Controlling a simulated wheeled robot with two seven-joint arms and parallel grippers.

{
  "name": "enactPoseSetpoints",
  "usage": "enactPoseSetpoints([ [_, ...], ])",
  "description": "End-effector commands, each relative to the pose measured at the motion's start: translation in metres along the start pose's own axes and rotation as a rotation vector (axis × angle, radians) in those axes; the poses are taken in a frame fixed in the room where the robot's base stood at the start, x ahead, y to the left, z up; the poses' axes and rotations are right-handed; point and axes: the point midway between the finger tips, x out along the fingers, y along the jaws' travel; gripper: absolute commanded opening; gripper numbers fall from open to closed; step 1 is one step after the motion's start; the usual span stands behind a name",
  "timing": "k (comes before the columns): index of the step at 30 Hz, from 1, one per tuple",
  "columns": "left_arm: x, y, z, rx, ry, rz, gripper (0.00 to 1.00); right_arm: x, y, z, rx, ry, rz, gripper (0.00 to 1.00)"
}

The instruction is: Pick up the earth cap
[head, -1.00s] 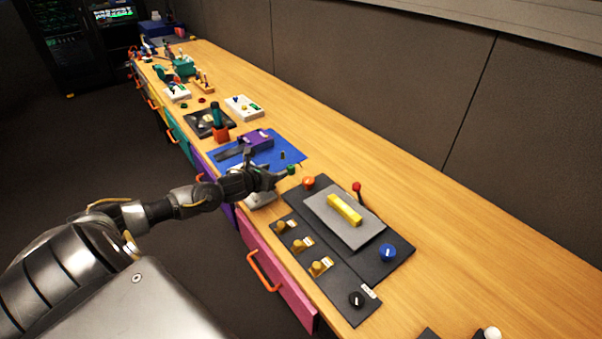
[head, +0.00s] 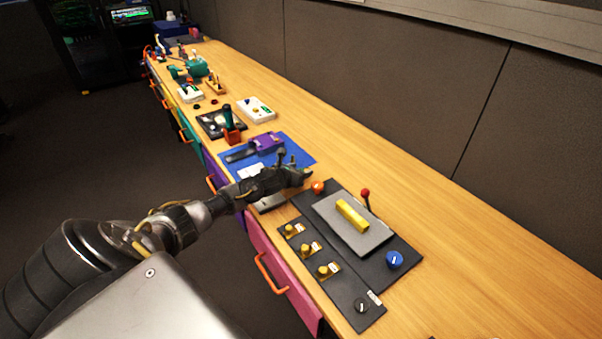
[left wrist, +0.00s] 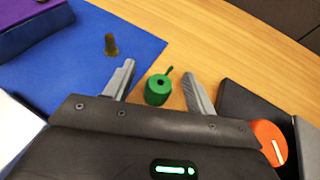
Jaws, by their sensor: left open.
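The earth cap, which I take to be the small green cap with a dark hole and a thin stalk (left wrist: 157,90), stands on the wood in the left wrist view, just off the blue mat's edge. My left gripper (left wrist: 158,72) is open, with one finger on each side of the cap in that view and a gap to both. I cannot tell how far the fingers are above the table. In the head view my left gripper (head: 294,164) is over the mat's near right corner, and it mostly hides the cap. My right gripper is not in view.
The blue mat (head: 302,151) holds a purple block (head: 263,143). A short brown peg (left wrist: 111,45) stands on the mat. Right of the gripper are an orange knob (head: 318,187) and a dark panel (head: 345,290) with several yellow knobs. The wood behind is clear.

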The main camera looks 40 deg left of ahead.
Motion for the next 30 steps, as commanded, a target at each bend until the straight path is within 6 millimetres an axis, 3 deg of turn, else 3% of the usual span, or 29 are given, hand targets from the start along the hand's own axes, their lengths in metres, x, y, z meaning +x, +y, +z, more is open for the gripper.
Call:
enactPoseSetpoints([
  [11,0.0087,-0.0005,-0.0008,0.0,0.001,-0.002,0.56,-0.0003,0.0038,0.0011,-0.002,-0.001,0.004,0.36],
  [21,0.0086,-0.0005,-0.0009,0.0,0.001,-0.001,0.11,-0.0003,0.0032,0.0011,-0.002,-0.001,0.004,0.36],
  [30,0.0084,-0.0004,-0.0005,0.0,0.001,-0.001,0.1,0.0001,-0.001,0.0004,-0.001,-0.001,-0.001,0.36],
])
